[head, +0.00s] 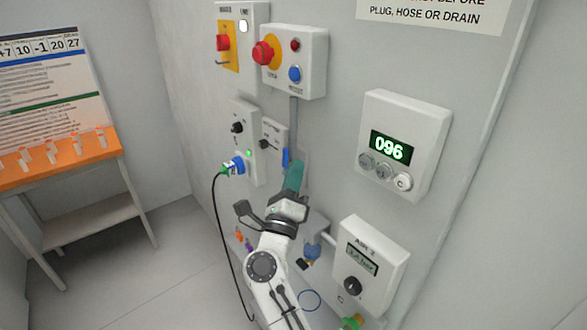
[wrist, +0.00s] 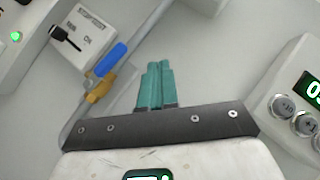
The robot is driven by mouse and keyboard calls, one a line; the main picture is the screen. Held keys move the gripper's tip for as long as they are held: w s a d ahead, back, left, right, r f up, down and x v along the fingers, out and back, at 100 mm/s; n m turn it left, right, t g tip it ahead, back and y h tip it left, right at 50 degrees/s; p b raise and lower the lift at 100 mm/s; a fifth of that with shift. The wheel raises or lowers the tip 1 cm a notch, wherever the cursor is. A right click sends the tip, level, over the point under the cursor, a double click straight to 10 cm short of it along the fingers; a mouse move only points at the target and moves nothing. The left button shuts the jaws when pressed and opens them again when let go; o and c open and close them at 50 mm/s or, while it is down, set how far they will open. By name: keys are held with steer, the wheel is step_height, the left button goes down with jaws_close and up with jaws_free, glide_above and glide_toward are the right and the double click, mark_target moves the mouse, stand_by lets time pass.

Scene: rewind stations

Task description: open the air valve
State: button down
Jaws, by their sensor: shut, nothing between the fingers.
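The air valve has a blue lever (wrist: 108,61) on a brass body (wrist: 98,89), set on a thin grey pipe (wrist: 135,52) in the wrist view. The lever lies roughly along the pipe. In the head view the blue lever (head: 285,158) shows just left of my fingers, and the brass body is hidden or too small to tell. My gripper (head: 294,176) has teal fingers, shut and empty, in front of the wall panel. In the wrist view the fingers (wrist: 154,84) are to the right of the lever, apart from it in the picture.
A stop box (head: 294,60) with red and blue buttons is above. A switch box (wrist: 82,35) sits left of the valve. A counter box (head: 404,145) and a gauge box (head: 370,268) are to the right. A green-and-blue plug (head: 233,166) with a black cable is at left.

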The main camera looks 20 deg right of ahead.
steer(key=s+a, duration=0.3)
steer(key=s, duration=0.4)
steer(key=shift+s+a+f+b, duration=0.15)
steer(key=shift+a+b, duration=0.15)
steer(key=shift+b, duration=0.05)
